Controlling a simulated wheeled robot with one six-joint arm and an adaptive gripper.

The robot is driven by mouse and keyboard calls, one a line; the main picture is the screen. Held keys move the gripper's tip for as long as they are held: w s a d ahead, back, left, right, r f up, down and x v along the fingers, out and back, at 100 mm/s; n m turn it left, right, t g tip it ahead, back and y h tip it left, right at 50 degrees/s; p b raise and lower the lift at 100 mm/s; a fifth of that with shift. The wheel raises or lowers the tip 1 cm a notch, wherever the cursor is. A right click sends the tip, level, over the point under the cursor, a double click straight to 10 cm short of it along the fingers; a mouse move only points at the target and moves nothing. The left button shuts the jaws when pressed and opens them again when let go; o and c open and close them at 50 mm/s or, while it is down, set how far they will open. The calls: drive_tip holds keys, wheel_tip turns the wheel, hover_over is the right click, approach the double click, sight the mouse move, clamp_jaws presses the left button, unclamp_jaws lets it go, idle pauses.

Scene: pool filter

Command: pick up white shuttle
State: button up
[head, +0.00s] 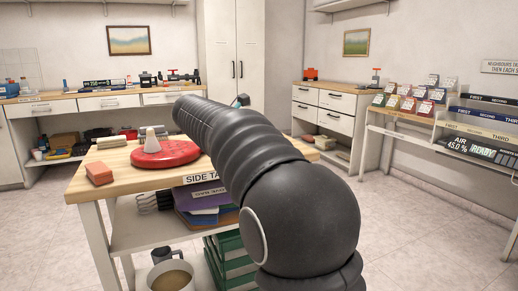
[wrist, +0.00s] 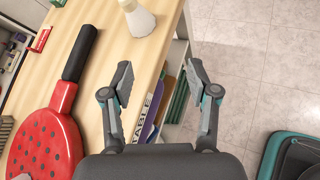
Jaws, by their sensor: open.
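The white shuttle (wrist: 140,20) lies on the wooden side table (wrist: 105,65), near its edge, at the top of the wrist view. It looks like a pale cone with a tan narrow end, and the frame's top cuts off a little. In the head view my arm mostly hides the gripper.
A red paddle (wrist: 45,145) with a black handle lies left of my gripper on the table. An orange block (head: 99,173) is at the near table corner. Folded items (head: 205,195) fill the shelf below. Open tiled floor (wrist: 235,70) lies right of the table.

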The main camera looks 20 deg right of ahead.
drive_tip(key=w+d+n, duration=0.1)
drive_tip(key=w+d, duration=0.1)
drive_tip(key=w, duration=0.1)
drive_tip(key=w+d+f+n+h, duration=0.1)
drive_tip(key=w+d, duration=0.1)
drive_tip(key=w, duration=0.1)
drive_tip(key=w+d+n, duration=0.1)
drive_tip(key=w+d, duration=0.1)
drive_tip(key=w, duration=0.1)
drive_tip(key=shift+w+d+f+h, duration=0.15)
drive_tip(key=shift+d+f+h, duration=0.2)
drive_tip(key=shift+h, duration=0.05)
drive_tip(key=shift+d+r+b+x, duration=0.1)
drive_tip(key=shift+r+b+x, duration=0.1)
drive_tip(key=shift+x, duration=1.3)
drive_tip(key=shift+d+r+b+x, duration=0.1)
drive_tip(key=shift+r+b+x, duration=0.1)
drive_tip(key=shift+x, duration=1.3)
drive_tip(key=c, duration=0.9)
